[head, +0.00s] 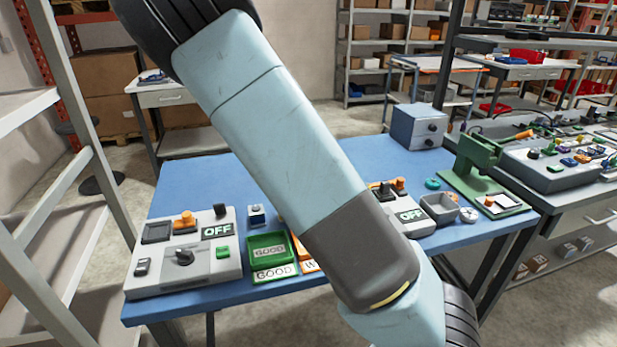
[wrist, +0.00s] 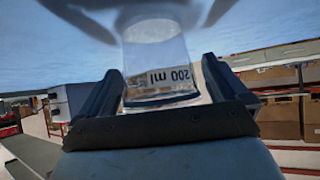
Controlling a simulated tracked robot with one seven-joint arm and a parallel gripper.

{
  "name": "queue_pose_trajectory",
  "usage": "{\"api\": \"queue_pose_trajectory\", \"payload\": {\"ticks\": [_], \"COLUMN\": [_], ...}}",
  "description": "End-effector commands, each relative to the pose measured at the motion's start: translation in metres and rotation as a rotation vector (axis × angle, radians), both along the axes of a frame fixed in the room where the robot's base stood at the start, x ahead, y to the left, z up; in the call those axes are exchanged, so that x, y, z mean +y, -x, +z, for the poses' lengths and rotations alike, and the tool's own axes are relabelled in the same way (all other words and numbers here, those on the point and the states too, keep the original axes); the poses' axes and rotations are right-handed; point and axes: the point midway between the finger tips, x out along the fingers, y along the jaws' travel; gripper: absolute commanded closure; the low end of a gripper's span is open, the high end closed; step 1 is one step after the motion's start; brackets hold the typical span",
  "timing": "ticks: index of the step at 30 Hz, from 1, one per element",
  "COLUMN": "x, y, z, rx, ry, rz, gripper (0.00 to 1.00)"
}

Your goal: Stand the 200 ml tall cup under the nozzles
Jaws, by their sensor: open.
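The 200 ml tall cup (wrist: 158,55) is clear, with a black "200 ml" label that reads upside down in the wrist view. It shows between the two dark fingers of my gripper (wrist: 158,78). The fingers stand apart, one on each side of the cup, with a visible gap on both sides. The picture seems inverted, with the blue surface at the top, so the cup appears upright. In the head view my arm crosses the middle, and neither the cup nor my fingers show. I cannot make out the nozzles in either view.
The table's far middle is clear.

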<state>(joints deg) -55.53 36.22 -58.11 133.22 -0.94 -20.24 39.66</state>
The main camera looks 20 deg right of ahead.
Motion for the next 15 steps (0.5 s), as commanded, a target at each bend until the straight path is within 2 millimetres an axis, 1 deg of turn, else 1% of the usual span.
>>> {"api": "queue_pose_trajectory", "payload": {"ticks": [5, 15], "x": [0.0, -0.0004], "y": [0.0001, 0.0002], "z": [0.0001, 0.0001], "rx": [0.0, 0.0], "ry": [0.0, 0.0], "rz": [0.0, 0.0], "gripper": [0.0, 0.33]}}
